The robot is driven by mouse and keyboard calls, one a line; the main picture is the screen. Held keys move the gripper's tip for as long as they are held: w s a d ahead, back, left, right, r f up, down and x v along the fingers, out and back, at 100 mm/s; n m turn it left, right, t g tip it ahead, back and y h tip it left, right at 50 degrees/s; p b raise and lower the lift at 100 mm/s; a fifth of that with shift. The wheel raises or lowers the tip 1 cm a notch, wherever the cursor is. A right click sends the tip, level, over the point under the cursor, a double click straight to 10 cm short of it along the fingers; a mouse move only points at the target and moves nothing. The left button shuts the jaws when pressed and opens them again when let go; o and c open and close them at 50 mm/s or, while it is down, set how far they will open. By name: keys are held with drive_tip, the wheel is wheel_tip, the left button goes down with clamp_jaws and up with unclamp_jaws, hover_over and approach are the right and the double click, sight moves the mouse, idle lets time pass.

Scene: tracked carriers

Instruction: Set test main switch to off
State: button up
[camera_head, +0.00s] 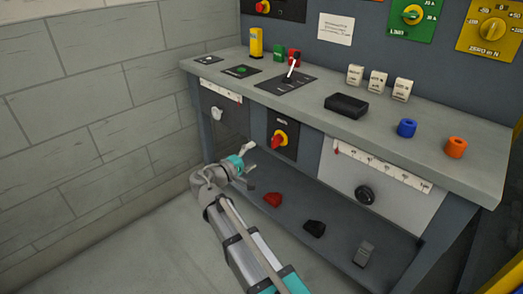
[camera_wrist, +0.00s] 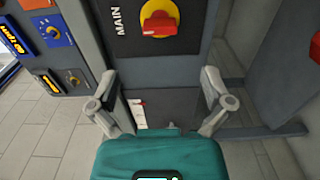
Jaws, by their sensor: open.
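The main switch is a red handle on a yellow disc (camera_head: 279,138) on a dark panel in the front of the bench. In the wrist view the red handle (camera_wrist: 160,25) lies roughly crosswise at the top of the picture, with the word MAIN running sideways to its left. My gripper (camera_head: 250,165) is in front of the bench, left of the switch and apart from it. In the wrist view my gripper (camera_wrist: 158,78) has its fingers spread and nothing between them. The switch's position markings are not readable.
The bench top (camera_head: 220,68) overhangs the switch panel. A black knob (camera_head: 365,194) is on the front, further right. The lower shelf holds a red block (camera_head: 272,199) and a black block (camera_head: 315,228).

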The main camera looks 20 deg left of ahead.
drive_tip(key=shift+v, duration=1.1)
